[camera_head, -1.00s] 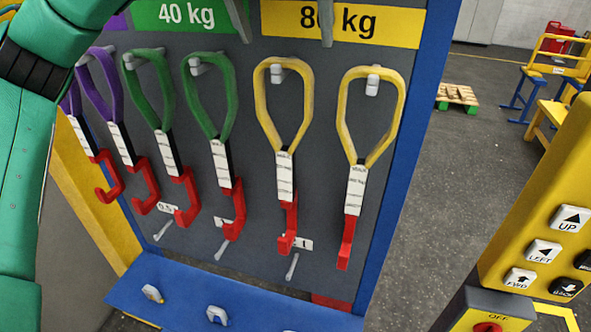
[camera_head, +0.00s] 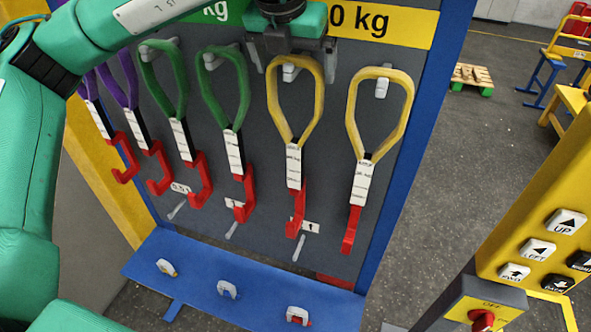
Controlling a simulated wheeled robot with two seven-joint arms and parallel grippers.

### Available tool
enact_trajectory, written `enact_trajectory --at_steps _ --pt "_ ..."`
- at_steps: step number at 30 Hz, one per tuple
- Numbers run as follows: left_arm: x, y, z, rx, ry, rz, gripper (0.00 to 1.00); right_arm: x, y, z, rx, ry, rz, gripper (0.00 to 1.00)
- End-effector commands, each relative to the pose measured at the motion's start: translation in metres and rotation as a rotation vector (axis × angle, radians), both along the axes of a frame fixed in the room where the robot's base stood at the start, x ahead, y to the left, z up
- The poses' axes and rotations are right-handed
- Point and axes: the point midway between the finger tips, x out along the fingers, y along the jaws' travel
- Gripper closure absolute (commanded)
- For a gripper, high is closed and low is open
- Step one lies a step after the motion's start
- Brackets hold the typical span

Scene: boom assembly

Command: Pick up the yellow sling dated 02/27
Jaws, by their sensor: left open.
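Two yellow slings with white tags and red hooks hang on pegs on the grey board. The left yellow sling (camera_head: 273,110) and the right yellow sling (camera_head: 350,113) hang side by side. The dates on their tags are too small to read. My left gripper (camera_head: 292,69) is open at the top of the left yellow sling, with one finger to each side of its loop and peg. I cannot tell whether it touches the sling. My right gripper is not in view.
Green slings (camera_head: 209,100) and purple slings (camera_head: 128,88) hang to the left. A yellow 80 kg sign (camera_head: 400,27) is above the yellow slings, partly covered by my gripper. A blue shelf (camera_head: 190,290) juts out below. A yellow control panel (camera_head: 545,215) stands at right.

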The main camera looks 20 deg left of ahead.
Motion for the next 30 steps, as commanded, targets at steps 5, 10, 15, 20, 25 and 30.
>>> enact_trajectory --at_steps 5,10,15,20,25,30 --pt "0.007 0.0 -0.017 0.0 0.002 -0.001 0.0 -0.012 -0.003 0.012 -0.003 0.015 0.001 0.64" --pt "0.008 0.0 -0.022 0.0 0.002 -0.001 0.0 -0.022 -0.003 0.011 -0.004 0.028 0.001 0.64" --pt "0.008 0.0 -0.021 -0.001 0.001 -0.001 0.12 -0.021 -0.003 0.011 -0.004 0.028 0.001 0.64" --pt "0.008 0.0 -0.021 -0.001 0.001 -0.001 0.43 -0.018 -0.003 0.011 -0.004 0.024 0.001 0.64" --pt "0.008 0.0 -0.021 -0.001 0.001 0.0 0.77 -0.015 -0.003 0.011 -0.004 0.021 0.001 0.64" --pt "0.009 0.0 -0.019 -0.002 -0.003 -0.001 0.78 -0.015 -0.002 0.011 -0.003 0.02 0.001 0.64"
